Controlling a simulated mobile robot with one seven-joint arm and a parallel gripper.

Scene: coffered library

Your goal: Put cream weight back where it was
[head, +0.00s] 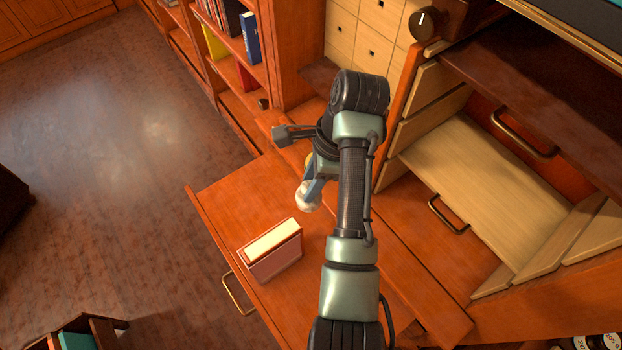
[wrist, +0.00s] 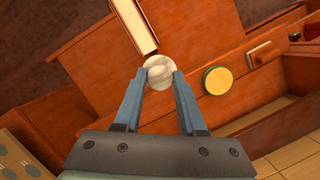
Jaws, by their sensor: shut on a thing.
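The cream weight (head: 308,197) is a small, round, pale thing, held at the tips of my gripper (wrist: 160,76). The wrist view shows the weight (wrist: 160,68) between the two blue fingers, which are shut on it. In the head view, my gripper (head: 309,188) is over the far part of the orange-brown wooden surface (head: 225,200), beyond the book block. I cannot tell whether the weight touches the wood below. A yellow disc (wrist: 218,80) lies to the right of my gripper in the wrist view; it is mostly hidden by my arm in the head view.
An upright book block (head: 272,250) with pale pages stands on the wooden surface, near the weight. A raised wooden edge (wrist: 250,62) runs beside the disc. Open compartments and a pale wooden panel (head: 475,175) are at the right. Shelved books (head: 250,38) stand behind. Open floor lies left.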

